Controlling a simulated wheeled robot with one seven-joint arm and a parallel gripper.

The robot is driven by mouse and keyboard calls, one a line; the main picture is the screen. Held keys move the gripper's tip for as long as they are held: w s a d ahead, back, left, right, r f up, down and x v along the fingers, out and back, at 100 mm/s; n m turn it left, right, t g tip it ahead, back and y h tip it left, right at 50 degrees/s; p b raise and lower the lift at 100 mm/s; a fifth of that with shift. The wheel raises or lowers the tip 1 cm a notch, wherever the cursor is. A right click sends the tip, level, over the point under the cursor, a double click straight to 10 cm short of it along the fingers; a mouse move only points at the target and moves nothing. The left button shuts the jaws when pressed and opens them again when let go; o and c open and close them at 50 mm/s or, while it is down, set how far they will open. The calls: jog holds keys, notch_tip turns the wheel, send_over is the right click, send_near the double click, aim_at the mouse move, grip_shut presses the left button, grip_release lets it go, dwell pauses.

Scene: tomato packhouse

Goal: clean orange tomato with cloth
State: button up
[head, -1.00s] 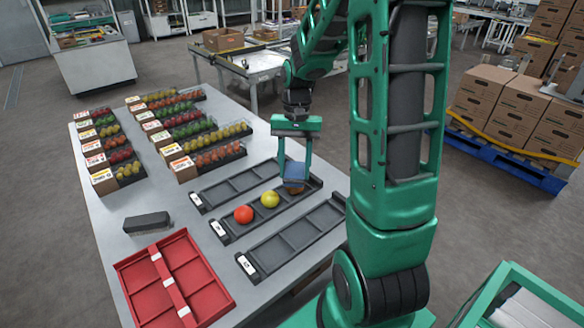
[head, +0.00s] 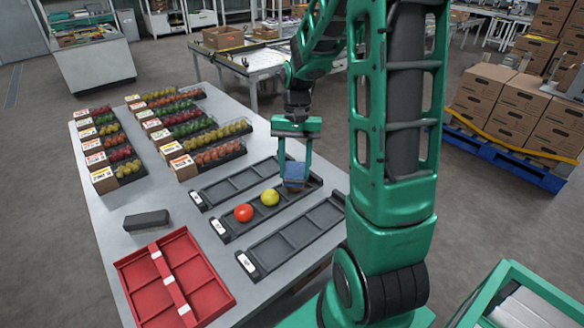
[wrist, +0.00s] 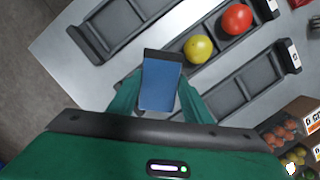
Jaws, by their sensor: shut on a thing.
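My gripper (head: 295,168) is shut on a blue cloth pad (head: 295,176) with a dark edge. It holds the pad low over the far right compartment of the middle dark tray (head: 229,233). In the wrist view the pad (wrist: 159,86) sits between my gripper's fingers (wrist: 158,98). A small brownish-orange patch shows under the pad in the head view; I cannot tell whether it is the orange tomato. No orange tomato shows clearly. A red tomato (head: 243,213) and a yellow tomato (head: 269,197) lie in the same tray; both show in the wrist view.
Empty dark trays (head: 232,185) (head: 290,240) lie on both sides of the middle one. A red divided crate (head: 208,284) and a dark block (head: 146,222) stand nearer the table's left front. Several packs of tomatoes (head: 218,156) fill the back left. The table (head: 181,205) has bare strips between.

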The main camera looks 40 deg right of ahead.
jog(key=shift+w, duration=0.1)
jog(key=shift+w+d, duration=0.7)
jog(key=shift+d, duration=0.05)
jog(key=shift+a, duration=0.1)
jog(key=shift+s+a, duration=0.25)
jog(key=shift+s, duration=0.1)
jog(key=shift+s+a, duration=0.5)
jog(key=shift+s, duration=0.1)
jog(key=c, duration=0.3)
jog(key=shift+s+a+f, duration=0.1)
jog(key=shift+s+a, duration=0.6)
jog(key=shift+s, duration=0.1)
jog(key=shift+w+d, duration=1.55)
jog(key=shift+w, duration=0.2)
